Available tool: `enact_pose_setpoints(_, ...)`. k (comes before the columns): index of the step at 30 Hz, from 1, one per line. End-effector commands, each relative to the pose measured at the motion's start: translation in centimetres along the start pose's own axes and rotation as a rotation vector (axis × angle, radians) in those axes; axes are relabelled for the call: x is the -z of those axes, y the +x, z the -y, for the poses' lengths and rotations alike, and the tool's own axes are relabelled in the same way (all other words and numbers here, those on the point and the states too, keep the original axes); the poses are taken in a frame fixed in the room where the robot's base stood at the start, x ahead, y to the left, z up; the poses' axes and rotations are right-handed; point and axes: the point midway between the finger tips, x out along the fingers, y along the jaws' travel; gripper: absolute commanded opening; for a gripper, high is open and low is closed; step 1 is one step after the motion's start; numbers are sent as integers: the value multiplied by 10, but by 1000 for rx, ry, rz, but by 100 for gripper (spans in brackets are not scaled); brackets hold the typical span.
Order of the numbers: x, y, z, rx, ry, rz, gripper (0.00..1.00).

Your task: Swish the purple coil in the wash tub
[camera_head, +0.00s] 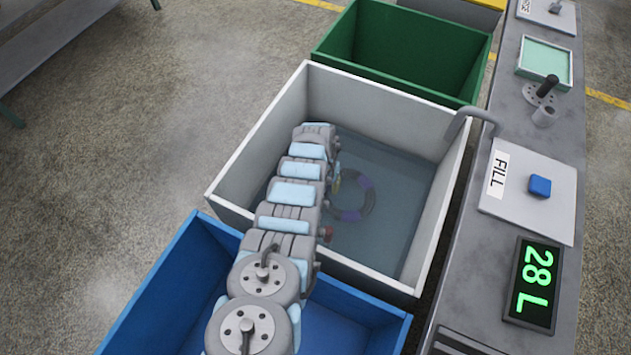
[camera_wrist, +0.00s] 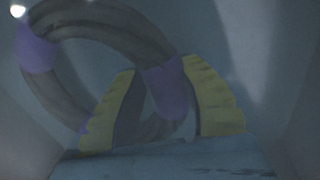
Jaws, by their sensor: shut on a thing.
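The purple coil (camera_head: 356,212) is a grey ring with purple bands, under the water in the wash tub (camera_head: 225,184). The tub is a light grey square bin, part filled with bluish water. My arm reaches down into the tub, and my gripper (camera_head: 336,183) is at the coil's left side, partly hidden by the arm. In the wrist view, the yellow ridged fingers of my gripper (camera_wrist: 165,105) stand on both sides of the coil's tube at a purple band (camera_wrist: 168,88). The gripper is shut on the coil. The coil's lower part is hidden behind a finger.
A green bin (camera_head: 330,45) stands beyond the tub, and a blue bin (camera_head: 150,285) stands in front of it. A grey spout (camera_head: 468,118) reaches over the tub's right wall from a console.

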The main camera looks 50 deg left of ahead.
Motion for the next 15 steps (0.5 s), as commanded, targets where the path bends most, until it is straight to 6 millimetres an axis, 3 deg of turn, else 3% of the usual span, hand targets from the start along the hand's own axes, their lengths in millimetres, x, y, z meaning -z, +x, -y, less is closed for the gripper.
enact_pose_setpoints(15,0,0,-11,0,3,0,0)
